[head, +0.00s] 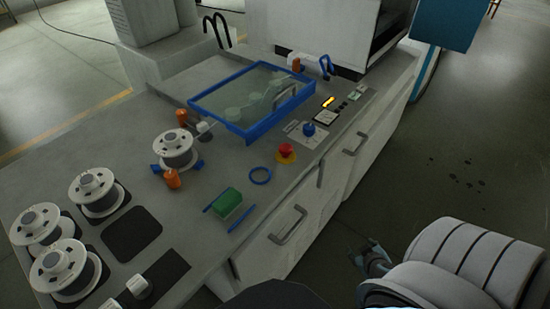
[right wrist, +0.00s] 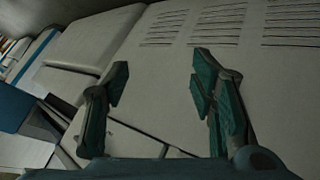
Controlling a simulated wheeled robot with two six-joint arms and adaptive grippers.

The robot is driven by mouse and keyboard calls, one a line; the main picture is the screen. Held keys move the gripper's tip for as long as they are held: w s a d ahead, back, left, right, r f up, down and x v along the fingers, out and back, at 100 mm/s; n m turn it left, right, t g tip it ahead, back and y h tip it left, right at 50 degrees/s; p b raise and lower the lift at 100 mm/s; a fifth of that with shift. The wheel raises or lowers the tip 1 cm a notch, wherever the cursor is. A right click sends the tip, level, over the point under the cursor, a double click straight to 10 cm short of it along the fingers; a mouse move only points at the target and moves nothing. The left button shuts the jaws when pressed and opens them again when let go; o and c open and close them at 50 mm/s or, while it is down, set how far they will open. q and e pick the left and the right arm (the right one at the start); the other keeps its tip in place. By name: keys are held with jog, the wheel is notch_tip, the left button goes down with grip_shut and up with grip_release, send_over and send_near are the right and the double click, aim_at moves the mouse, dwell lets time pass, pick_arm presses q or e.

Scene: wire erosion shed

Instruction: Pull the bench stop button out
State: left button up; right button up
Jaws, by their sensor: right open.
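The bench stop button (head: 287,150) is a red mushroom head on a yellow base. It sits near the front edge of the grey bench top, right of the blue ring, in the head view. My right gripper (head: 372,258) is low at the right of the head view, off the bench front and well apart from the button. In the right wrist view my right gripper (right wrist: 158,90) has its two fingers spread with nothing between them. A pale panel with slots lies beyond the fingers. My left gripper is not in view.
A blue-framed tray (head: 237,129), a blue knob (head: 309,129), a blue ring (head: 260,175) and a green block (head: 227,201) are near the button. Several wire spools (head: 95,190) stand at left. Drawer handles (head: 288,226) stick out of the bench front.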

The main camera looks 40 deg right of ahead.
jog(key=w+r+t+b, duration=0.3)
jog(key=w+r+t, duration=0.1)
jog(key=w+r, duration=0.45)
jog(key=t+y+b, duration=0.3)
jog(key=t+y, duration=0.1)
jog(key=t, duration=0.4)
send_near(289, 153)
jog(key=w, duration=0.2)
jog(key=shift+w+d+r+m+b, duration=0.1)
jog(key=shift+w+d+m+b, duration=0.2)
jog(key=shift+w+b, duration=0.1)
jog(key=w, duration=0.4)
jog(key=w+p, duration=0.1)
jog(key=w, duration=0.3)
jog(key=shift+d+r, duration=0.15)
jog(key=shift+d, duration=0.1)
jog(key=shift+w+d, duration=0.1)
jog(key=shift+w, duration=0.45)
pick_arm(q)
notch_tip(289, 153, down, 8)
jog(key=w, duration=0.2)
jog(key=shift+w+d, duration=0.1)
pick_arm(e)
jog(key=shift+c, duration=0.5)
